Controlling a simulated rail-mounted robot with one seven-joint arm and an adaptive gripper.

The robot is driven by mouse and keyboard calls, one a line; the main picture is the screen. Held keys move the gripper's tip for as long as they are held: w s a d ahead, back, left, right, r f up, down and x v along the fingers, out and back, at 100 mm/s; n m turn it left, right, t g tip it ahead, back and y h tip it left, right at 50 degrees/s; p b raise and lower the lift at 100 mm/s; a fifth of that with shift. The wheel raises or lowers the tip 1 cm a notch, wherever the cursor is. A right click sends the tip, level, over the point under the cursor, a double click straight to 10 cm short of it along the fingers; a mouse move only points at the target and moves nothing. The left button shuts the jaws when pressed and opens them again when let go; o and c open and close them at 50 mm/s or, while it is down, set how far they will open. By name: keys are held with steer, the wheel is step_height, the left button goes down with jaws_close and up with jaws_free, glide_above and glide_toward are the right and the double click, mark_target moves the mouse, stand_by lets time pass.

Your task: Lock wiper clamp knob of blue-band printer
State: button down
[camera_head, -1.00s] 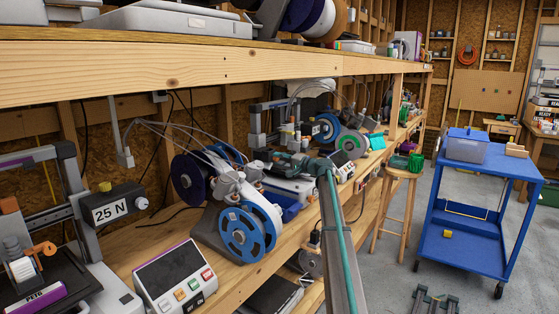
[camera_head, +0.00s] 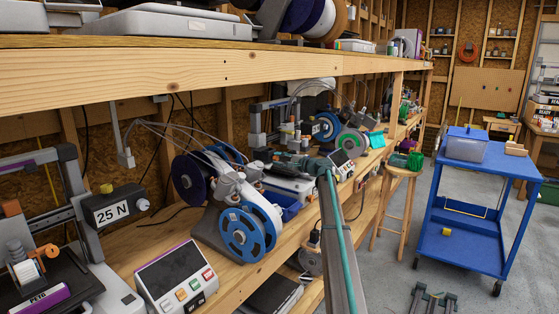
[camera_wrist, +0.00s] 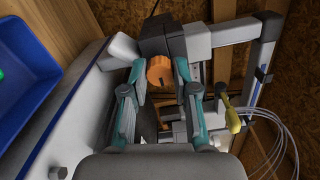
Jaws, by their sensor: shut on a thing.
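In the wrist view, my gripper (camera_wrist: 161,66) has its two teal fingers on either side of an orange round knob (camera_wrist: 159,74) with a dark slot. The fingers are shut on the knob. The knob sits below a dark block on a grey printer frame (camera_wrist: 232,38). A pale body with a blue strip (camera_wrist: 73,73) runs along the left. In the head view, my gripper (camera_head: 278,160) reaches over a white printer base (camera_head: 290,184); the knob is hidden there.
A blue bin (camera_wrist: 30,65) lies left in the wrist view. A yellow-ended part (camera_wrist: 232,120) and pale tubes are on the right. In the head view, a spool unit (camera_head: 240,235), a control panel (camera_head: 174,277) and a 25 N box (camera_head: 112,210) stand nearer. A blue cart (camera_head: 470,205) is right.

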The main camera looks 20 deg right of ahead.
steer(key=c, duration=0.9)
jaws_free()
steer(key=v, duration=1.2)
steer(key=shift+s, duration=0.1)
